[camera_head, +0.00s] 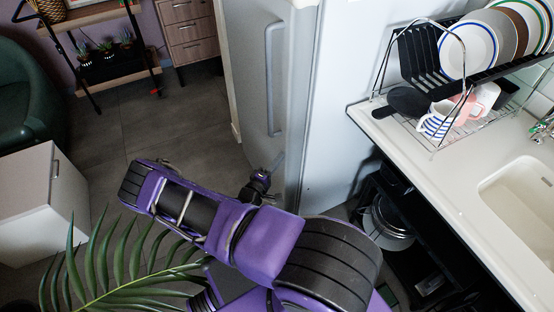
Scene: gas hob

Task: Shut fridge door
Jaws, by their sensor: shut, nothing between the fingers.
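The tall white fridge (347,90) stands in the middle of the view, at the end of the counter. Its door (248,80) faces left and carries a long vertical handle (272,75). I cannot tell how wide any gap is between the door and the fridge body. My gripper (274,168) is small and dark, low in front of the door, below the handle. It is shut and empty. My purple and black arm hides the lower floor and part of the fridge's base. I cannot tell whether the fingers touch the door.
The counter (405,150) on the right holds a dish rack (440,115) with plates and mugs, beside a sink (520,190). A white cabinet (40,200), a green chair (28,105) and plant leaves (120,265) are at the left. Grey floor (150,120) is clear left of the fridge.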

